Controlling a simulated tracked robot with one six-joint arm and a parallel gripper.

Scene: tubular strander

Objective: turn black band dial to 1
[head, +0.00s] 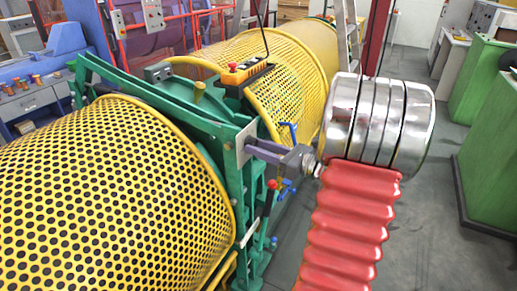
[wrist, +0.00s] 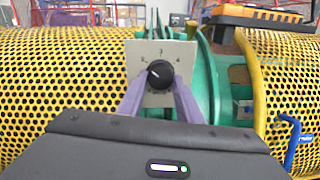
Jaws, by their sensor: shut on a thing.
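The black band dial (wrist: 158,74) is a round knob on a pale square plate (wrist: 134,62) in the wrist view. Its white mark points up and left. The figures 3 and 4 show above and to the upper right of the knob; those on the left are too small to read surely. My gripper (wrist: 160,84) has its two purple fingers on either side of the knob, shut on it. In the head view my gripper (head: 252,150) reaches the plate (head: 241,141) on the green frame; the dial is hidden there.
Yellow perforated guards (head: 110,190) lie on both sides of the green frame (head: 190,105). Blue handles (head: 288,132) and a red-knobbed lever (head: 270,195) are close to my gripper.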

